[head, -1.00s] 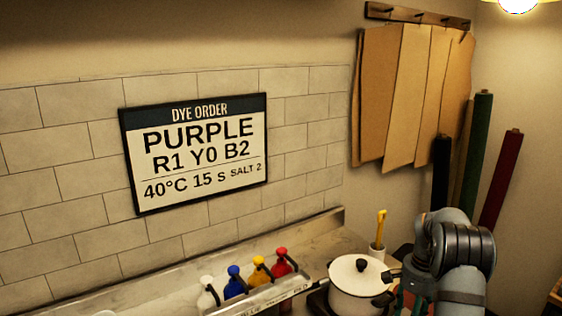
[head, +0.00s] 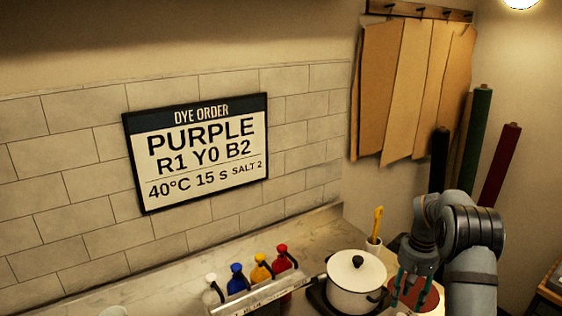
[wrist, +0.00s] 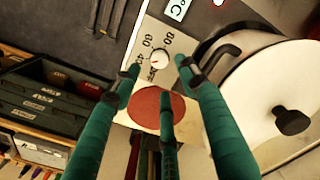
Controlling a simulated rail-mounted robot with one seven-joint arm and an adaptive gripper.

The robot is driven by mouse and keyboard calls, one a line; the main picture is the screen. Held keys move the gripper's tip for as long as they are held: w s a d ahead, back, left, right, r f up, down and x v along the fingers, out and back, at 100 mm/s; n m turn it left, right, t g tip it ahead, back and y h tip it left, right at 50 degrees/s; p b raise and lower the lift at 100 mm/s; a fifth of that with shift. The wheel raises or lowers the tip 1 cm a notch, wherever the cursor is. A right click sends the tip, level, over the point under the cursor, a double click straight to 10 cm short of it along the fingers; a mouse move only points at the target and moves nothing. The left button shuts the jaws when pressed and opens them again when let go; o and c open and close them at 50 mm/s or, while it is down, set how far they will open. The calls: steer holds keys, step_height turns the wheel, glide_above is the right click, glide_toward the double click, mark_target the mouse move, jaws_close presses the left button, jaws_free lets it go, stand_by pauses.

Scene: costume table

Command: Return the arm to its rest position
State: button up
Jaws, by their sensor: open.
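My gripper (head: 414,285) hangs from my arm at the lower right of the head view, to the right of the white pot (head: 355,286). In the wrist view its green fingers (wrist: 158,85) are spread apart with nothing between them. Below them are a control panel with a round dial (wrist: 160,57) and a flat dark-red disc (wrist: 158,105). The gripper appears above these and apart from them. The white pot's lid with its black knob (wrist: 292,121) shows at the right of the wrist view.
Bottles with white, blue, yellow and red caps (head: 262,268) stand in a rack left of the pot. A yellow-handled tool (head: 377,224) stands in a cup behind the pot. A dark crate (wrist: 50,105) is at the left of the wrist view. A dye order sign (head: 198,152) hangs on the wall.

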steer(key=shift+s+d+r+b, duration=0.15)
steer(key=shift+d+r+b, duration=0.1)
steer(key=shift+r+b, duration=0.35)
steer(key=shift+s+d+r+b, duration=0.1)
steer(key=shift+d+r+b, duration=0.15)
steer(key=shift+r+b, duration=0.25)
steer(key=shift+a+r, duration=0.1)
steer(key=shift+r, duration=0.1)
